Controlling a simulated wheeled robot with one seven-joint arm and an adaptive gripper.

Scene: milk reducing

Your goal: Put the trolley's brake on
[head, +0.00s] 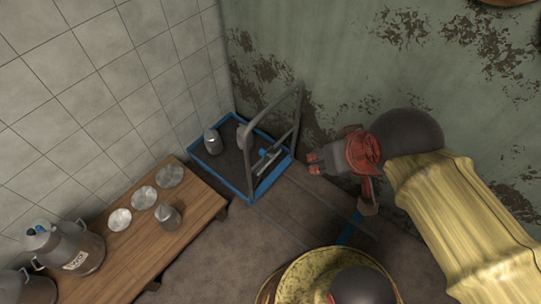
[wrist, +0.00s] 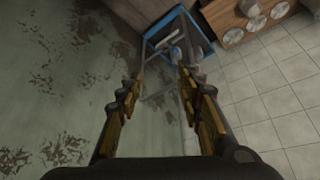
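The trolley is in the corner, with a blue-edged deck (head: 238,192) and a grey upright handle frame (head: 299,112). It also shows at the top of the wrist view, where its blue deck edge (wrist: 160,22) is visible. A small pale blue-grey bar (head: 265,161) lies low at the deck's right end; I cannot tell whether it is the brake. My gripper (head: 313,163) is to the right of the handle frame. In the wrist view its fingers (wrist: 160,77) are apart, and the handle frame shows beyond them. I see nothing held between them.
A metal can (head: 211,141) stands on the deck. A wooden bench (head: 143,254) at the left holds round lids (head: 143,198), a small can (head: 168,217) and a large milk can (head: 80,250). The tiled wall and the peeling green wall close in the corner.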

